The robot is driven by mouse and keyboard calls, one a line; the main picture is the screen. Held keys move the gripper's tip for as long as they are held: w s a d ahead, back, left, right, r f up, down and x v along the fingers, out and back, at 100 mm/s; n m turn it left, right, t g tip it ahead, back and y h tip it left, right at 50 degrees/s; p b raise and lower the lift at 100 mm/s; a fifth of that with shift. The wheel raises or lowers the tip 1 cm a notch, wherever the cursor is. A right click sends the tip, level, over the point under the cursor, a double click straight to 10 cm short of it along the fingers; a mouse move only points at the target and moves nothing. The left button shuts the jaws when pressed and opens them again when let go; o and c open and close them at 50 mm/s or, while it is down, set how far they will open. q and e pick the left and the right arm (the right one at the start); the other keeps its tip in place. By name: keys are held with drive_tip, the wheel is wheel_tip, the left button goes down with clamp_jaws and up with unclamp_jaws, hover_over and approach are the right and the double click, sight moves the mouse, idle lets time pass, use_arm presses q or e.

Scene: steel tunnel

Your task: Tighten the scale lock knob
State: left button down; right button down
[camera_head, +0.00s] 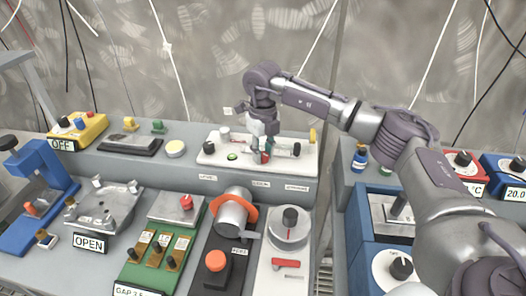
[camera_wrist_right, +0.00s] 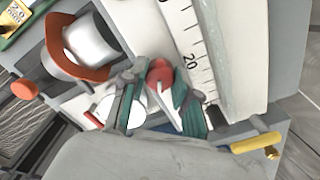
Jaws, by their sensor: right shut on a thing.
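The scale (camera_head: 220,161) is a white board with small fittings on the back shelf. In the right wrist view its face (camera_wrist_right: 185,32) carries tick marks and the number 20. A red knob (camera_wrist_right: 159,72) sits beside the tick marks, between the teal fingers of my right gripper (camera_wrist_right: 152,86). In the head view my right gripper (camera_head: 262,150) reaches down onto the board, and a bit of red shows at its fingertips. The gripper is shut on the red knob; the fingers hide part of it. My left gripper is not in view.
A black knob (camera_head: 297,149) and a yellow cylinder (camera_head: 312,135) stand right of the gripper. In front are an orange-rimmed metal cylinder (camera_head: 232,215) and a round dial (camera_head: 289,225). A yellow box (camera_head: 88,125) stands at the back left.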

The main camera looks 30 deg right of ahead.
sight(263, 154)
drive_tip(key=shift+r, duration=0.1)
drive_tip(key=c, duration=0.9)
unclamp_jaws()
drive_tip(key=shift+o, duration=0.2)
wheel_tip(263, 154, up, 12)
